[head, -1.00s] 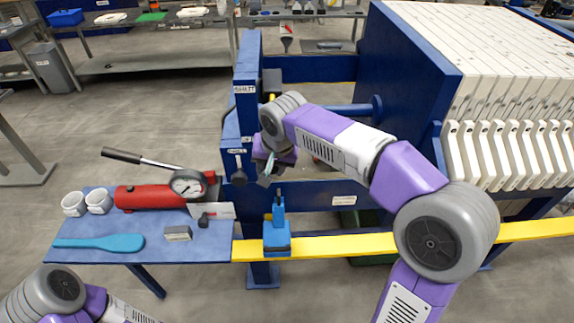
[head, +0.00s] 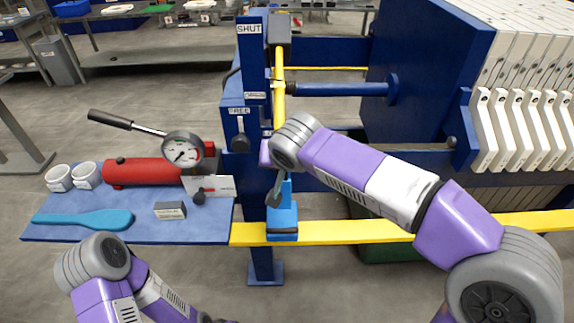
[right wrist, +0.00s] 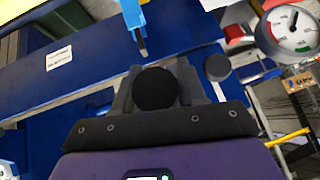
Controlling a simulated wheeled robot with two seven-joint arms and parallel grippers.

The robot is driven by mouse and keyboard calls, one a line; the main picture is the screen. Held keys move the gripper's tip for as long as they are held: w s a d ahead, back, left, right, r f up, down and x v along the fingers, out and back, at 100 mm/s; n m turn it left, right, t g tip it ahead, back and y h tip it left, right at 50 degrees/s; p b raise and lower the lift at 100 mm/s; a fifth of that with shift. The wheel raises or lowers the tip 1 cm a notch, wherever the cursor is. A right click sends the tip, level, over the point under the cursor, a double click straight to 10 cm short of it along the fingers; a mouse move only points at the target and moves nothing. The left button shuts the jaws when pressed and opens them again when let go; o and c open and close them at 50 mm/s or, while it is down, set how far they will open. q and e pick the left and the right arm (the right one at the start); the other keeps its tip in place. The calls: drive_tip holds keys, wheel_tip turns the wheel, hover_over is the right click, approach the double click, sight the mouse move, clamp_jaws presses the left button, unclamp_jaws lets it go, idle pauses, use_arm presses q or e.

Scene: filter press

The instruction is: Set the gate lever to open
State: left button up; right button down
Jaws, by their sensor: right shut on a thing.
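The gate lever (head: 279,100) shows as a yellow bar hanging down beside the blue post in the head view. Its lower end is hidden behind my right wrist. A "SHUT" label (head: 249,29) is high on the post; a smaller label level with the bar's middle is too small to read.
A black-knobbed small lever (head: 240,140) under a "FREE" label is left of my gripper. A blue block (head: 282,222) sits on the yellow rail (head: 350,230) just below. A blue side table (head: 130,232) holds a red pump, gauge, cups and scraper. White plates (head: 525,130) stand right.

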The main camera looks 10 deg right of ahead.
drive_tip(key=shift+f, duration=0.4)
drive_tip(key=shift+f, duration=0.1)
drive_tip(key=c, duration=0.7)
unclamp_jaws()
drive_tip(key=shift+c, duration=0.2)
drive_tip(key=shift+s+r, duration=0.1)
drive_tip(key=shift+r, duration=0.3)
drive_tip(key=p+v, duration=0.1)
drive_tip(key=v, duration=0.6)
drive_tip(key=shift+s+a+f, duration=0.1)
drive_tip(key=shift+s, duration=0.1)
